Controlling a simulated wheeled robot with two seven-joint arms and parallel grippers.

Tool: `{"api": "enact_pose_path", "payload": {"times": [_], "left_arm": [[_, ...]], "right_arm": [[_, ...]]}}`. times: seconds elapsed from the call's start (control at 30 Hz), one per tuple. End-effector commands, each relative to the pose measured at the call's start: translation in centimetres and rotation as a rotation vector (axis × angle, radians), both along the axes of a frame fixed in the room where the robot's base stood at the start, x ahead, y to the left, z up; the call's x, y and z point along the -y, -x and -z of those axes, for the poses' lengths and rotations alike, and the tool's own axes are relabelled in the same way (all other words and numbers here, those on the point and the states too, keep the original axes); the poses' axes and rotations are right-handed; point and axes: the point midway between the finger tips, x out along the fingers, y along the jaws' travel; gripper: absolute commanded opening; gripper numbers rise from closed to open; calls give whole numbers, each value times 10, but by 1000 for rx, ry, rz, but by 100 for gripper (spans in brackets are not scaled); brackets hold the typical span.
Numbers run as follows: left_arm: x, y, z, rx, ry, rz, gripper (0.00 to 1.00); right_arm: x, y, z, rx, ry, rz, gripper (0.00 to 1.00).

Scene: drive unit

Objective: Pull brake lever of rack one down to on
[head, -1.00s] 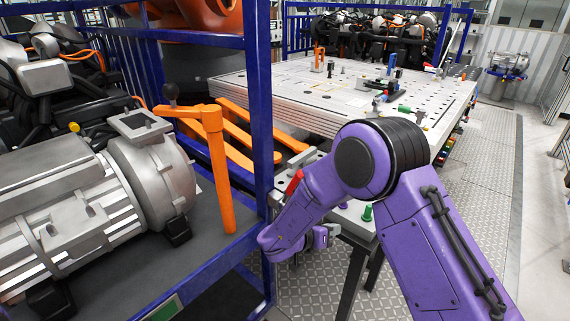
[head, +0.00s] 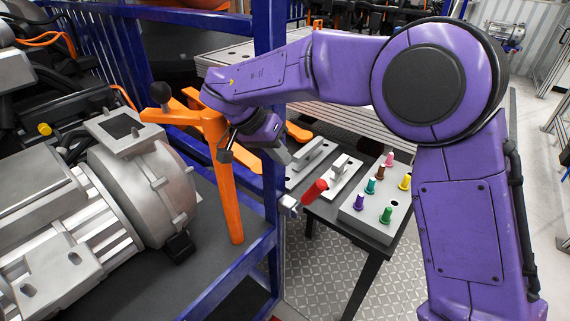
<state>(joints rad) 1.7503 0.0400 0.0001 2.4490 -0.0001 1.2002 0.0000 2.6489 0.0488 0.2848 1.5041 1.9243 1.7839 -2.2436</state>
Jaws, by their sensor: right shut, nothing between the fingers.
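A lever with a red grip (head: 315,190) sits on a small grey bracket (head: 289,206) at the blue rack post, angled up to the right. I take it for the rack's brake lever; no label is readable. My right arm reaches in from the right and bends back at the wrist. My right gripper (head: 281,154) is shut and empty, above and left of the red grip and apart from it in the picture. Its fingertips are small and partly hidden by the wrist. My left gripper is out of view.
The blue rack (head: 270,100) holds a grey motor (head: 140,190) on a dark shelf. An orange post (head: 226,195) with a black knob stands close to my wrist. Behind the lever is a table with a grey block (head: 378,219) of coloured pegs.

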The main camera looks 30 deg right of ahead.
Motion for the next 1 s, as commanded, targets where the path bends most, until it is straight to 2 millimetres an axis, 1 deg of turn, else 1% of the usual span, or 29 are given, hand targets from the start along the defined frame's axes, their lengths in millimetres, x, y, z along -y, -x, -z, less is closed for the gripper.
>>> {"api": "enact_pose_path", "payload": {"times": [0.17, 0.33, 0.47, 0.57, 0.8, 1.0], "left_arm": [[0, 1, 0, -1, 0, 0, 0], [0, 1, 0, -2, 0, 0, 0], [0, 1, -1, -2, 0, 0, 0], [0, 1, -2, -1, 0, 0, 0], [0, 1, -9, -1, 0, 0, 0], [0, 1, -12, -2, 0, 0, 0]], "right_arm": [[-4, 0, -1, 2, 1, -7, 0], [-8, -4, 0, 1, 0, -15, 0], [-4, -3, 6, -3, 2, -16, 0], [4, -1, 19, -4, 3, -15, 0], [30, 5, 60, -3, 2, -12, 0], [43, 7, 81, -1, 3, -11, 0]]}}
